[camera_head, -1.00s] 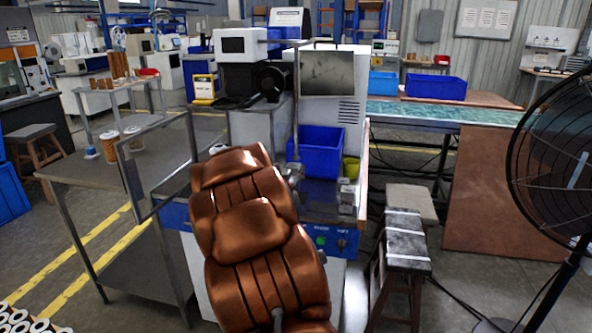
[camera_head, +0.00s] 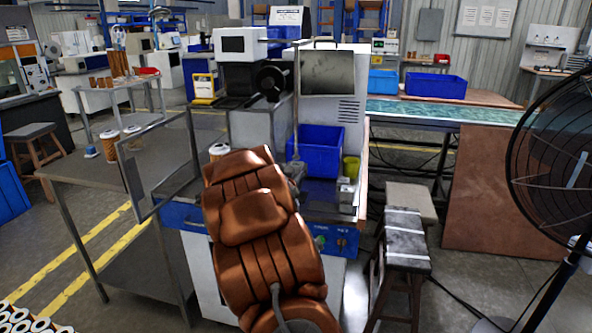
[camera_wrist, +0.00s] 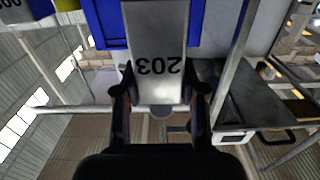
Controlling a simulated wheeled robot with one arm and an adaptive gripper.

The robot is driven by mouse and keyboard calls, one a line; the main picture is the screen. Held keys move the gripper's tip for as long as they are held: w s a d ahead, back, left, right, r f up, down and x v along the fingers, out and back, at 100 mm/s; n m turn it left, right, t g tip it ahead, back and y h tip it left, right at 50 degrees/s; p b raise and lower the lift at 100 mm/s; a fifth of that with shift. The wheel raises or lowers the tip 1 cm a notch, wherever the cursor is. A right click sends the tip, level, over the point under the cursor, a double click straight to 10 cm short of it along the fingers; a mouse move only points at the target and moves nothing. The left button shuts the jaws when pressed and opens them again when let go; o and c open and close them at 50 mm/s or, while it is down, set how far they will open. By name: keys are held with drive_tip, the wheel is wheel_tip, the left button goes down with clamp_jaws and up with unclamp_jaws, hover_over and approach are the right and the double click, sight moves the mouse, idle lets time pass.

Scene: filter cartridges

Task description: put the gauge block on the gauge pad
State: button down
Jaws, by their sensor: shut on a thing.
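The gauge block (camera_wrist: 155,35) is a pale grey metal block marked 203, which reads upside down in the wrist view. My gripper (camera_wrist: 163,90) is shut on it, with one dark finger along each side. In the head view my brown arm covers most of the gripper, and I cannot make out the block clearly there. I cannot pick out the gauge pad for certain in either view.
The machine bench carries a blue bin (camera_head: 318,150), a yellow-green cup (camera_head: 351,167) and a white-and-orange cartridge (camera_head: 218,151). A framed panel (camera_head: 158,168) stands at left. A stool (camera_head: 405,240) and a fan (camera_head: 550,150) stand at right.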

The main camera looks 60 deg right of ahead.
drive_tip(key=shift+s+f, duration=0.1)
drive_tip(key=shift+f, duration=0.5)
drive_tip(key=c, duration=1.1)
unclamp_jaws()
drive_tip(key=o, duration=0.4)
drive_tip(key=shift+a+f, duration=0.1)
drive_tip(key=shift+f, duration=0.1)
drive_tip(key=shift+o, duration=0.2)
drive_tip(key=shift+f, duration=0.1)
drive_tip(key=shift+r, duration=0.55)
drive_tip(key=b+v, duration=0.2)
drive_tip(key=v, duration=0.9)
drive_tip(key=shift+a+r, duration=0.4)
